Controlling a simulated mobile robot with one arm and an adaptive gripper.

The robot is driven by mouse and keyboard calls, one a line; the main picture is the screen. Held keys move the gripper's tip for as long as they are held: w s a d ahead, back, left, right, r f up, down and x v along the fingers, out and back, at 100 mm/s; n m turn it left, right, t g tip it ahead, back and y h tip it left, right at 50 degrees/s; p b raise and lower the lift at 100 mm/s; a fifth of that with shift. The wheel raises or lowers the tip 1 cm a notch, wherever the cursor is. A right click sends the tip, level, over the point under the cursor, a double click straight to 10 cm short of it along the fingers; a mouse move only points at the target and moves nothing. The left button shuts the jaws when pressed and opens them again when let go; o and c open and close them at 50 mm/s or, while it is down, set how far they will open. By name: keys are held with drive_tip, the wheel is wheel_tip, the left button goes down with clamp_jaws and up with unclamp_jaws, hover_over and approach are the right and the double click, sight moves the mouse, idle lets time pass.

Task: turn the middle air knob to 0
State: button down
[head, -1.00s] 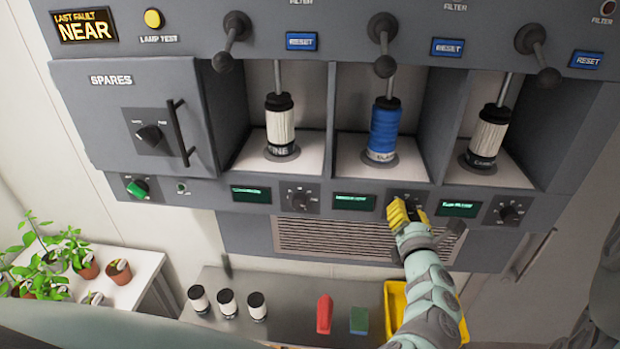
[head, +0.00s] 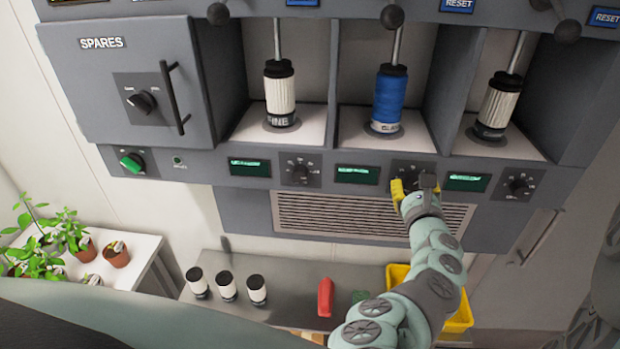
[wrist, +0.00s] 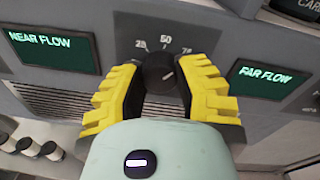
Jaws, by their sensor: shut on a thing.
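The middle air knob (wrist: 160,73) is a round black dial on the grey panel, between the NEAR FLOW display (wrist: 55,48) and the FAR FLOW display (wrist: 262,76). Its scale shows 25, 50 and 75 above it. A light pointer mark on its face slants up to the right, roughly toward 75; the exact reading is unclear. My gripper (wrist: 160,85) has its yellow ribbed fingers on both sides of the knob, shut on it. In the head view my gripper (head: 412,188) is at the panel under the middle bay and largely hides the knob.
Similar knobs sit left (head: 299,173) and right (head: 518,187). Above are bays with a blue filter (head: 389,100) and white filters. A vent grille (head: 330,220) lies below.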

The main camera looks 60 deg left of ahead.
drive_tip(key=n+b, duration=0.3)
drive_tip(key=n, duration=0.3)
drive_tip(key=shift+s+a, duration=0.1)
drive_tip(key=n+b, duration=0.1)
drive_tip(key=n, duration=0.2)
drive_tip(key=n+b, duration=0.2)
drive_tip(key=n, duration=0.1)
drive_tip(key=shift+t+h, duration=0.4)
drive_tip(key=n+b, duration=0.2)
drive_tip(key=n, duration=0.4)
drive_tip(key=shift+s+f+b, duration=0.1)
drive_tip(key=shift+f+b, duration=0.05)
drive_tip(key=shift+b, duration=0.15)
drive_tip(key=n+t+b, duration=0.1)
drive_tip(key=n+b, duration=0.1)
drive_tip(key=n, duration=0.4)
drive_tip(key=shift+a+f+b, duration=0.1)
drive_tip(key=shift+f+b, duration=0.05)
drive_tip(key=shift+b, duration=0.15)
drive_tip(key=shift+n, duration=0.4)
drive_tip(key=c, duration=0.6)
unclamp_jaws()
drive_tip(key=shift+r, duration=0.2)
